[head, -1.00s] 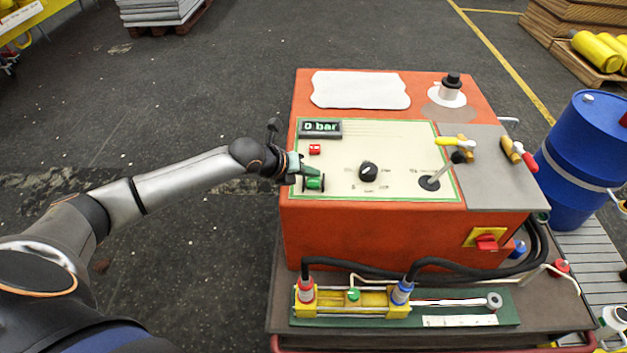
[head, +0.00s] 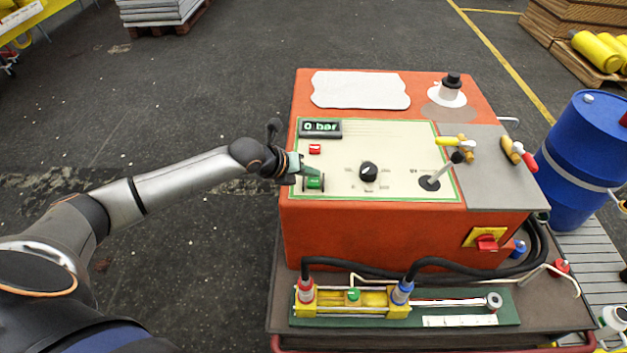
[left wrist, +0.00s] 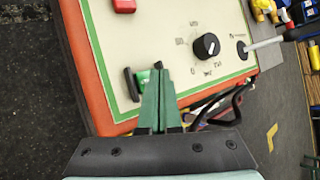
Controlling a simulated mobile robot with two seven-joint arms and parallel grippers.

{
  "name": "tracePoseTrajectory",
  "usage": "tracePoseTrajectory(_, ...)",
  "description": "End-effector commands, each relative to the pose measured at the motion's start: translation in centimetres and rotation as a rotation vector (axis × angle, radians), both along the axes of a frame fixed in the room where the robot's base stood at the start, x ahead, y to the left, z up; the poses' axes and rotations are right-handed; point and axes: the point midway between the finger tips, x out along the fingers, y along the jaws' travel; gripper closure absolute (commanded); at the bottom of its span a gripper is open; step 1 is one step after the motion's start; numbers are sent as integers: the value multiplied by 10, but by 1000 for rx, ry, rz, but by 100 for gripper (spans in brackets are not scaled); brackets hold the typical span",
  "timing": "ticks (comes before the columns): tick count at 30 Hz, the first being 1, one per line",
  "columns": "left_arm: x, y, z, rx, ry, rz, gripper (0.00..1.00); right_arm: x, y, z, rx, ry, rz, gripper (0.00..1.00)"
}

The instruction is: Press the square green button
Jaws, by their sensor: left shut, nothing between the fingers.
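The square green button (head: 315,183) sits at the lower left of the cream control panel (head: 391,191), between two dark upright guards. My left gripper (head: 318,174) is shut and empty, with its tips right at the button. In the left wrist view the closed fingertips (left wrist: 159,68) cover much of the green button (left wrist: 142,77), and one dark guard shows to their left. Whether the tips touch or push the button in, I cannot tell. My right gripper is not in view.
A red button (head: 315,149) and a display reading "0 bar" (head: 320,128) are above the green button. A black knob (head: 368,171) and a lever (head: 441,174) are to the right. Hoses and a cylinder (head: 370,302) lie in front of the orange box.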

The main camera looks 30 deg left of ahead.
Motion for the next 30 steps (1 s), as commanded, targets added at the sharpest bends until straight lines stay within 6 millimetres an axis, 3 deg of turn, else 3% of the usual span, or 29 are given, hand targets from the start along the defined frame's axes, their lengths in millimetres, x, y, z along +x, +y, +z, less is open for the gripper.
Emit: tracePoseTrajectory(30,0,0,-13,0,0,0,100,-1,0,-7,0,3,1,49)
